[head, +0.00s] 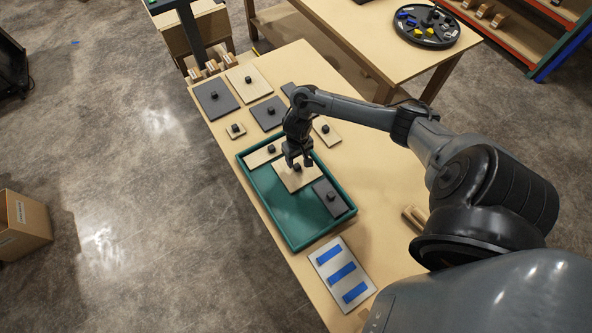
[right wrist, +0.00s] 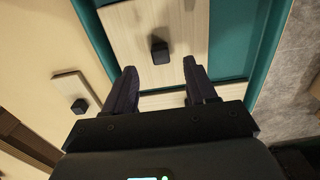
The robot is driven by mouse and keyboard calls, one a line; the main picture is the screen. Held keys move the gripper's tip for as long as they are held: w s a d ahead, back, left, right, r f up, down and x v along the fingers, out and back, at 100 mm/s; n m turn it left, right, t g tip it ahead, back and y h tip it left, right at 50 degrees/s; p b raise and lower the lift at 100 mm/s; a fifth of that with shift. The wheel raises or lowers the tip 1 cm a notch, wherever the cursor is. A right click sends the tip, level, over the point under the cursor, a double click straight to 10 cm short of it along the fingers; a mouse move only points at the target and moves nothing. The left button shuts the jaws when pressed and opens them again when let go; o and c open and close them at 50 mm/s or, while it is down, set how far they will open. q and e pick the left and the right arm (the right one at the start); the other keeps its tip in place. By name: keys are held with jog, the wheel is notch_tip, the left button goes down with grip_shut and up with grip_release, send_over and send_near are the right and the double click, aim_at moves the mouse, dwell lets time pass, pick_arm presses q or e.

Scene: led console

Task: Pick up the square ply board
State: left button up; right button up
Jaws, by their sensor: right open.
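A pale, roughly square ply board (head: 288,182) with a black knob lies in the middle of the green tray (head: 278,216). In the right wrist view this board (right wrist: 200,30) fills the top, its knob (right wrist: 160,52) between the lines of the two fingers and slightly beyond the tips. My right gripper (head: 299,163) is open and empty, low over the board; it also shows in the right wrist view (right wrist: 160,72). I cannot tell whether the fingers touch the board. My left gripper is out of view.
In the tray also sit another ply board (head: 257,157) and a grey board (head: 325,188). Several knobbed boards, including a larger ply one (head: 250,91) and a grey one (head: 208,105), lie on the table beyond. A blue-striped panel (head: 342,273) lies nearer.

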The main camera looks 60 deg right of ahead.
aim_at(297, 165)
jog(key=shift+w+f+b, duration=0.1)
jog(key=shift+f+b, duration=0.65)
jog(key=shift+f, duration=1.95)
grip_shut()
